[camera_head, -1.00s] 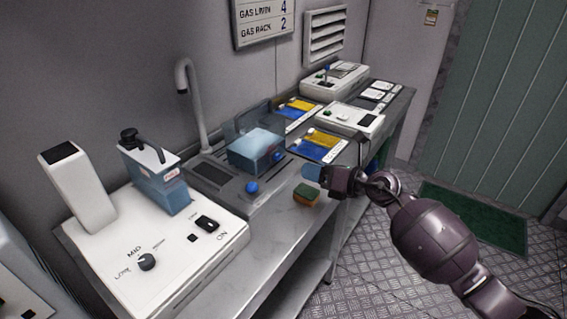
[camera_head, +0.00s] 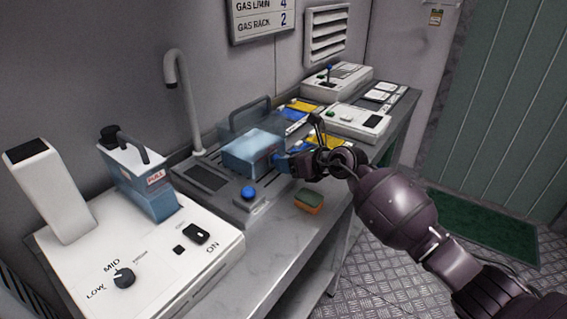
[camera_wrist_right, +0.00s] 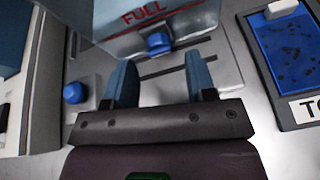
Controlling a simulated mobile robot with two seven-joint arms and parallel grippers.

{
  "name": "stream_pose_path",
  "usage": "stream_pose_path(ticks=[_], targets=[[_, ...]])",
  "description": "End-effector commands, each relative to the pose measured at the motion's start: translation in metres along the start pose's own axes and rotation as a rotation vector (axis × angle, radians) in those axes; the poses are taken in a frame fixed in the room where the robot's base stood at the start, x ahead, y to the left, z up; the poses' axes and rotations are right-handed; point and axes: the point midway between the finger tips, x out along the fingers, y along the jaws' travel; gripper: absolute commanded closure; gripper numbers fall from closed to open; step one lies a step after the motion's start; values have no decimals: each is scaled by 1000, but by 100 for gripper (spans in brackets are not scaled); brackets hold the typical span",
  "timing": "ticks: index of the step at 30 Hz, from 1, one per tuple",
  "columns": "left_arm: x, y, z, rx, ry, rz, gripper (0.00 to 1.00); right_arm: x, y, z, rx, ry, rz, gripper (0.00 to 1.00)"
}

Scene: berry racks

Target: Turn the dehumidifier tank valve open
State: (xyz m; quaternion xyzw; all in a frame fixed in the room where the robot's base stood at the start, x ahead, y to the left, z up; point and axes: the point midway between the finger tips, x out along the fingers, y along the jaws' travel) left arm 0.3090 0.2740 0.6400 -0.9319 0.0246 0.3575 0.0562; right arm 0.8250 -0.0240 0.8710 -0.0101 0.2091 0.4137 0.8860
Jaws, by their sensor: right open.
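A translucent blue tank (camera_head: 253,152) sits in the grey unit at the middle of the bench. In the right wrist view the tank (camera_wrist_right: 150,15) has a red FULL mark, with a blue valve knob (camera_wrist_right: 158,42) below it. In the head view my gripper hides this knob. My right gripper (camera_head: 279,162) is close in front of the tank. In the right wrist view my right gripper (camera_wrist_right: 160,75) is open, its two blue fingers apart, with the knob just beyond and between the tips; contact does not show. My left gripper is out of view.
A blue button (camera_head: 248,193) stands on the grey unit near the tank. A white machine (camera_head: 140,250) with another FULL-marked tank (camera_head: 150,190) is at left. A green and orange sponge (camera_head: 309,201) lies near the bench's front edge. White devices (camera_head: 355,121) stand farther back.

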Motion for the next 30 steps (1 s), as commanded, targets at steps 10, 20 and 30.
stream_pose_path(ticks=[10, 20, 30], targets=[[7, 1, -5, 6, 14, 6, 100, 24, 0, 0, 1, -1, 0, 49], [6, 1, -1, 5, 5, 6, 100, 23, 0, 1, 0, -1, 0, 63], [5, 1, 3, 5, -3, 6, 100, 23, 0, 1, 2, 0, 1, 99]])
